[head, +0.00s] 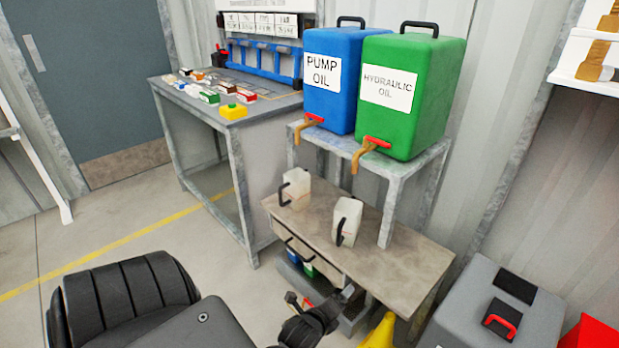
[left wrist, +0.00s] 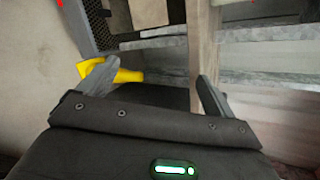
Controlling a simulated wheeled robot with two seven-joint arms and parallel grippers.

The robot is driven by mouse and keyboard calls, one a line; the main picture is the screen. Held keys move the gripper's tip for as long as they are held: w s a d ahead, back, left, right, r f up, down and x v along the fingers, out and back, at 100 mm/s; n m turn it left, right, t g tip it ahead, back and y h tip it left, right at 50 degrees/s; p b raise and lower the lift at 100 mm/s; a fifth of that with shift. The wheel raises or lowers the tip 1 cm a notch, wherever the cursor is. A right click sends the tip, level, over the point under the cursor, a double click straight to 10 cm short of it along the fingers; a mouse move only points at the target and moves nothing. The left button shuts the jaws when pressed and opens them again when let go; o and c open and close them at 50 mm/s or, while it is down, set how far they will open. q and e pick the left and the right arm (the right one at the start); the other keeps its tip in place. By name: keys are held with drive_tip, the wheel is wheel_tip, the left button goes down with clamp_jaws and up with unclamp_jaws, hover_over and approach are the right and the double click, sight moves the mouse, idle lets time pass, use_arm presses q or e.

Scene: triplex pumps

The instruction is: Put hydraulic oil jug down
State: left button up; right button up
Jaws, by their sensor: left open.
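Two small whitish jugs with black handles stand upright on the low bench (head: 395,255). The nearer jug (head: 347,221) is below the green hydraulic oil container (head: 415,125); the farther jug (head: 296,188) is below the blue pump oil container (head: 330,105). I see no readable label on either jug. My left gripper (head: 318,298) is low at the bench's front, below the nearer jug and apart from it. In the left wrist view the left gripper (left wrist: 155,88) is open, with nothing held between its fingers. My right gripper is not in view.
Both large containers have red-handled taps and stand on a raised grey shelf (head: 375,168). A yellow object (head: 380,332) is close to the left gripper. A grey case (head: 475,310) stands at right. A workbench (head: 260,110) with small boxes is behind left.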

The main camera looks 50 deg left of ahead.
use_arm(q)
drive_tip(key=s+d+f+n+g+h, duration=0.1)
drive_tip(key=s+d+f+n+g, duration=0.3)
drive_tip(key=s+n, duration=0.5)
drive_tip(key=s+d+f+n+g+h, duration=0.2)
drive_tip(key=s+d+f+n+g, duration=0.2)
drive_tip(key=s+n, duration=0.5)
drive_tip(key=shift+d+f+n+g, duration=0.15)
drive_tip(key=shift+d+n+g, duration=0.2)
drive_tip(key=shift+d, duration=0.2)
